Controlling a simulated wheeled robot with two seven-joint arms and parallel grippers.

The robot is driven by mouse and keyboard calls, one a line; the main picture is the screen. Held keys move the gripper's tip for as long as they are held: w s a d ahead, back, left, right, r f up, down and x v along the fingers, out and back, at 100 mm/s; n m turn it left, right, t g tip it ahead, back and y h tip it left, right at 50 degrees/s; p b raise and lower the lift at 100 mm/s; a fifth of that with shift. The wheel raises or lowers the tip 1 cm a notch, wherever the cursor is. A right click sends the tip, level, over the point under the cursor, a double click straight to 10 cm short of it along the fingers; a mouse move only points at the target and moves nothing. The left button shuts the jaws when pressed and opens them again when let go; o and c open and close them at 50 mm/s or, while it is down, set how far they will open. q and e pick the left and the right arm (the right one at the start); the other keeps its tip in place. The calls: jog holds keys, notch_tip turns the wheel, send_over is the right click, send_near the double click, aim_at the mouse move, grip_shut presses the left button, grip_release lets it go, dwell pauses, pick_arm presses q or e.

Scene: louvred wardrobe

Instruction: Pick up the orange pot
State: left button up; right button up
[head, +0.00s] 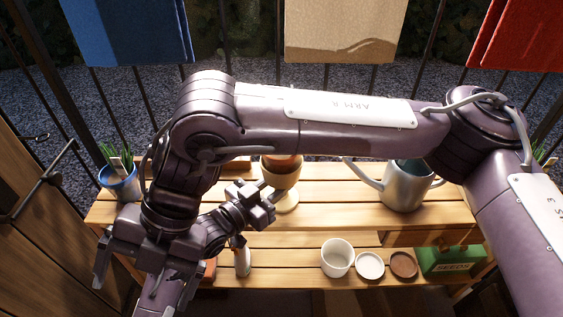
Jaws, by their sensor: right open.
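An orange rounded shape, which looks like the orange pot (284,161), shows in the top of a tan footed planter (281,178) on the upper wooden shelf. My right arm's long link hides its upper part. My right gripper (126,272) is at the lower left with its fingers spread, empty and well apart from the pot. My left gripper (264,202) is just in front of and below the planter. I cannot tell whether it touches the planter or whether its fingers are apart.
A grey watering can (405,186) stands right of the planter, and a blue pot with a plant (120,182) at the left end. The lower shelf holds a white cup (337,257), saucers (369,265) and a green seed box (450,260). A wooden door (40,220) stands at left.

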jog(key=w+d+r+m+t+h, duration=0.25)
jog(key=w+d+t, duration=0.3)
jog(key=w, duration=0.65)
notch_tip(320, 180, up, 10)
jog(key=m+t+h, duration=0.3)
jog(key=t+h, duration=0.1)
jog(key=h, duration=0.1)
send_over(281, 161)
jog(key=a, duration=0.2)
jog(key=shift+n+y, duration=0.25)
jog(key=x, duration=1)
jog(key=shift+d+f, duration=0.1)
jog(key=shift+f, duration=0.25)
jog(key=c, duration=1.7)
jog(key=shift+c, duration=0.5)
jog(key=shift+r, duration=0.15)
